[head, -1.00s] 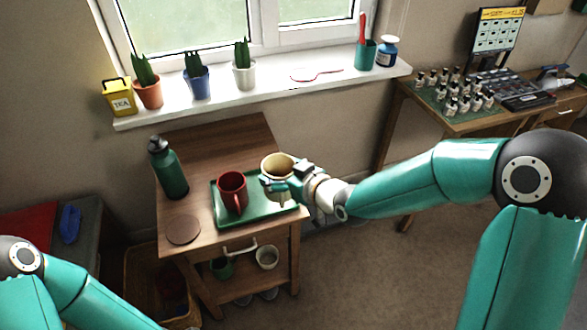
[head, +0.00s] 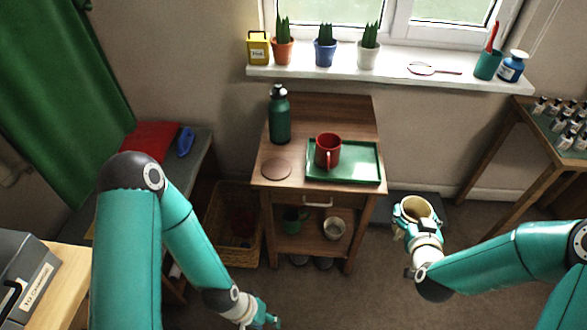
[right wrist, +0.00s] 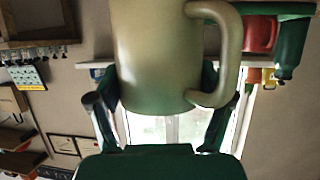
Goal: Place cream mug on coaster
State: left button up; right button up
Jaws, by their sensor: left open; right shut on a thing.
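The cream mug (head: 415,207) is held by my right gripper (head: 412,220), which is shut on it, to the right of the small wooden table and clear of it. In the right wrist view the mug (right wrist: 160,60) fills the middle between the fingers, its handle to the right; that view appears upside down. The round brown coaster (head: 276,169) lies bare at the table's front left. My left gripper (head: 266,319) is open and empty at the bottom edge, in front of the table and partly cut off.
A green tray (head: 362,174) with a red mug (head: 327,150) is right of the coaster. A green bottle (head: 279,117) stands behind the coaster. A lower shelf holds a green mug (head: 293,220) and a pale mug (head: 334,228). A basket (head: 232,228) stands left of the table.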

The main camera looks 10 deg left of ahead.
aim_at(277, 171)
jog(key=z, duration=0.25)
jog(key=k, duration=1.4)
jog(key=u, duration=0.5)
jog(key=i, duration=1.65)
jog(key=z, duration=0.05)
